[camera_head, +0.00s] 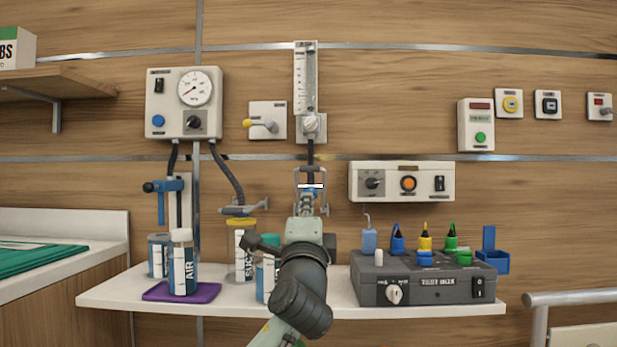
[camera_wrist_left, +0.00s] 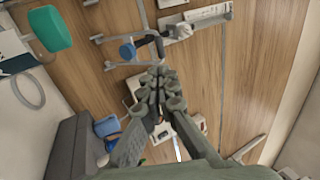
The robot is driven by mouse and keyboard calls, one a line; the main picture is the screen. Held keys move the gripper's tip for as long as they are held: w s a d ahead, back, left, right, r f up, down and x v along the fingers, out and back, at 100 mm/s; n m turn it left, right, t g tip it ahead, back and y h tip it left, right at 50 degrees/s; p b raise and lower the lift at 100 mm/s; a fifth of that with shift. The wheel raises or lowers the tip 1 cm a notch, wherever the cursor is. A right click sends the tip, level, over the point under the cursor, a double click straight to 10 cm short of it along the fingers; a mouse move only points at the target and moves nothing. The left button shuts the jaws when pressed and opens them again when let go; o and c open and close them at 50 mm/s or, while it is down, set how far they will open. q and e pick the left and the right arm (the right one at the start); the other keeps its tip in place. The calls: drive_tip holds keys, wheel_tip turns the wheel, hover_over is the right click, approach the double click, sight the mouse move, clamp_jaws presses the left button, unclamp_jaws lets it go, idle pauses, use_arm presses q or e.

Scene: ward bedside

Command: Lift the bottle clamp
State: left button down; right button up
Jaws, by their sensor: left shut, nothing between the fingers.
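A grey metal clamp (camera_head: 310,170) with a blue knob hangs on the wall under the flowmeter, directly behind my left gripper (camera_head: 308,205) in the head view. In the left wrist view the clamp (camera_wrist_left: 147,40) and its blue knob (camera_wrist_left: 127,51) lie just beyond the fingertips of my left gripper (camera_wrist_left: 158,72). The fingers are shut and empty; I cannot tell whether they touch the clamp. A blue-handled clamp (camera_head: 161,187) is on a wall plate farther left. Another grey clamp (camera_head: 243,209) is above a yellow-lidded bottle (camera_head: 241,258). My right gripper is not in view.
The white shelf (camera_head: 120,292) holds an AIR bottle (camera_head: 182,268) on a purple mat (camera_head: 150,293). A teal-lidded bottle (camera_head: 268,268) is partly hidden by my left arm. A grey box (camera_head: 440,291) with coloured pieces stands to the right. A control panel (camera_head: 402,182) is above it.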

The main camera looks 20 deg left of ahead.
sight(309, 170)
use_arm(q)
drive_tip(key=x, duration=1.2)
drive_tip(key=shift+w+f+p, duration=0.1)
drive_tip(key=shift+p, duration=0.25)
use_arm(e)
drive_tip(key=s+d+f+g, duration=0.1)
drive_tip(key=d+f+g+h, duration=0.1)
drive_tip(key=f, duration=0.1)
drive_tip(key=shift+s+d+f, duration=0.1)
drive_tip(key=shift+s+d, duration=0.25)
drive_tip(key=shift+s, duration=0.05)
